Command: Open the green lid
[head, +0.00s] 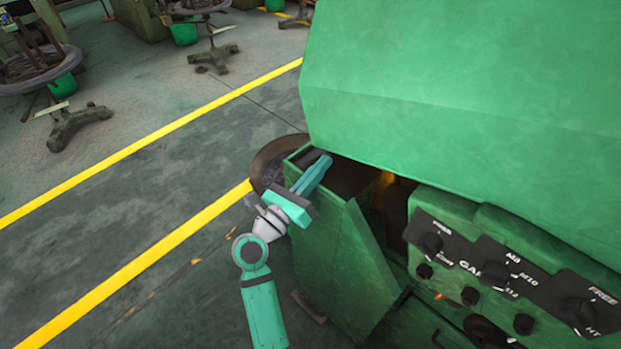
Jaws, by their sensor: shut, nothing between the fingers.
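The green lid (460,85) is a large angular cover at the upper right of the head view. It stands raised above the machine body, with a dark gap under its lower left edge where the inside shows. My gripper (325,162) is shut and empty. Its fingertips are at the lid's lower left corner, over the open top of the machine's green side box. I cannot tell whether the fingertips touch the lid. The lid's upper and right parts run out of the picture.
A black control panel (500,272) with knobs is on the machine's front at lower right. A dark round rim (268,165) sits behind the side box. Yellow floor lines (150,270) cross the floor at left. Stands with green buckets (62,86) are at the back left.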

